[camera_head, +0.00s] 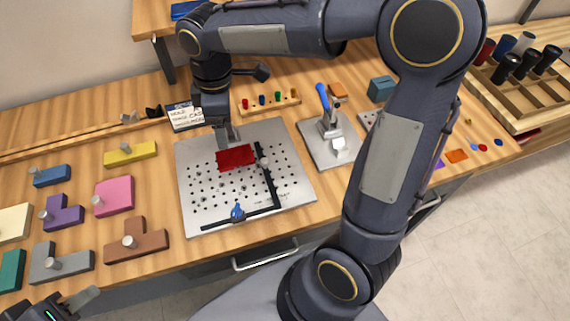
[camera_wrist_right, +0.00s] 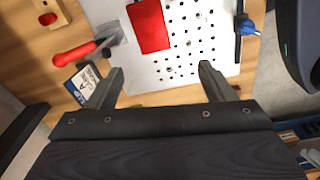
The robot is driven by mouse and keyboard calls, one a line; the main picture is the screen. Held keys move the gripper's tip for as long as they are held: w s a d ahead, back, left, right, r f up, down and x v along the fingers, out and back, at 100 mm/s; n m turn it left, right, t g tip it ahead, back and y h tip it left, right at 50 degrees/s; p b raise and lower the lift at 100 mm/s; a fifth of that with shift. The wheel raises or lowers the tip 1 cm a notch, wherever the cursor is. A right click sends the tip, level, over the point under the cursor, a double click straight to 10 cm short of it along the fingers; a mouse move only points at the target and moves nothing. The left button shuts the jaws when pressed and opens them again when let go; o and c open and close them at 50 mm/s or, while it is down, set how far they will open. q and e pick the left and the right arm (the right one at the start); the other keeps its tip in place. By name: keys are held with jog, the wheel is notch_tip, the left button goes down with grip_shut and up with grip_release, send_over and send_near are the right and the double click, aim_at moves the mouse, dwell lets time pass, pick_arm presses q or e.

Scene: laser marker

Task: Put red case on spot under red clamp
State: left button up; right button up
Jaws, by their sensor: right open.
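The red case (camera_head: 236,157) lies on the perforated metal plate (camera_head: 193,193); it also shows in the right wrist view (camera_wrist_right: 150,26). A red handle with a grey metal end, apparently the red clamp (camera_wrist_right: 76,54), stands beside the case at the plate's edge. In the head view my right arm hides that handle. My right gripper (camera_wrist_right: 162,72) is open and empty, with the case ahead of its fingertips and not between them. My left gripper (camera_head: 75,301) is at the bottom left corner, partly cut off, away from the case.
A black L-shaped stop (camera_head: 267,187) and a blue knob (camera_head: 238,212) are on the plate. Coloured blocks, such as a pink one (camera_head: 114,196), lie to the left. A blue-handled clamp (camera_head: 324,98) stands to the right. A small sign (camera_head: 186,117) stands behind the plate.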

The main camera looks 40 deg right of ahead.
jog(key=s+d+m+t+y, duration=0.1)
jog(key=s+d+m+t, duration=0.1)
jog(key=s+m, duration=0.5)
jog(key=s+d+m+t+y, duration=0.2)
jog(key=s+m, duration=0.5)
jog(key=s, duration=0.5)
jog(key=shift+s+d+f+m+t, duration=0.3)
jog(key=shift+d+m+t, duration=0.1)
jog(key=shift+d+t, duration=0.25)
